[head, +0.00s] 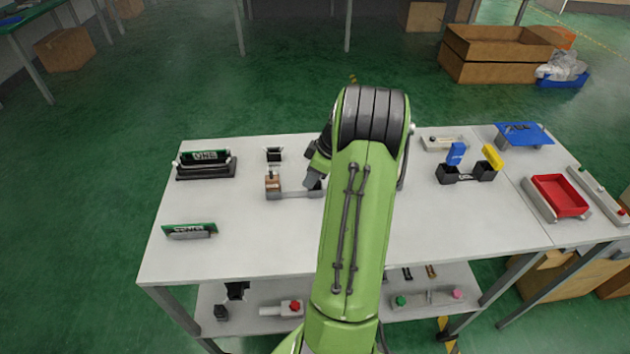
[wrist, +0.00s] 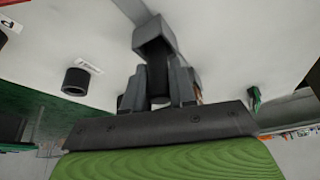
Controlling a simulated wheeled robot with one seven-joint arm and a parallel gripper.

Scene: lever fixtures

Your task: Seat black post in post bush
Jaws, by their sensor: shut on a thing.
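My gripper (wrist: 158,88) is shut on a dark upright piece (wrist: 157,76), which looks like the black post. Its far end meets or overlaps a grey block-shaped part (wrist: 153,38) in the wrist view; I cannot tell whether they touch. In the head view my arm hides most of the gripper, near the grey fixture (head: 298,193) with a brown block at its left end. A short black hollow cylinder (wrist: 76,81) stands on the white surface beside a small label, left of the gripper in the wrist view. I cannot tell which part is the post bush.
A black fixture (head: 466,172) with blue and yellow levers and a red tray (head: 557,196) are at the right. Boxes and a lower shelf lie beyond and below.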

